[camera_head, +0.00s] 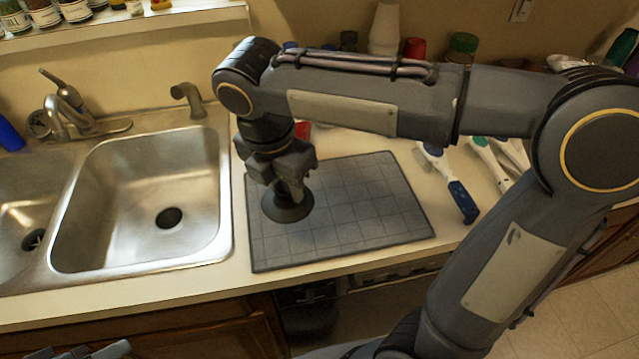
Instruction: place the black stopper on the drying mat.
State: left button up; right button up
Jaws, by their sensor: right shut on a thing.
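The black stopper (287,211) is a dark round disc over the left part of the grey drying mat (375,205). My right gripper (290,190) points down and is shut on the stopper's upper part. The fingers hide some of the stopper. I cannot tell whether its underside touches the mat or hangs just above it. The mat lies flat on the counter, right of the sink, with a grid of lines. A small grey part of my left gripper (95,351) shows at the bottom left edge; its jaws cannot be made out.
A double steel sink (120,225) with a faucet (70,112) lies to the left. Brushes (455,190) lie right of the mat. Cups (384,28) and jars (462,45) stand along the wall, partly behind my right arm. The mat's right part is clear.

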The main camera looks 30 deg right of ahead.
jog(key=w+d+f, duration=0.2)
jog(key=d, duration=0.1)
jog(key=w+d+f, duration=0.2)
jog(key=f, duration=0.1)
jog(key=w+d+f, duration=0.1)
jog(key=d+f, duration=0.2)
jog(key=shift+w+d+p, duration=0.3)
jog(key=shift+w, duration=0.1)
jog(key=shift+w+d+f, duration=0.1)
jog(key=shift+d+f, duration=0.1)
jog(key=shift+f, duration=1.55)
jog(key=shift+f, duration=0.1)
jog(key=shift+f, duration=0.1)
jog(key=o, duration=1)
jog(key=shift+c, duration=0.2)
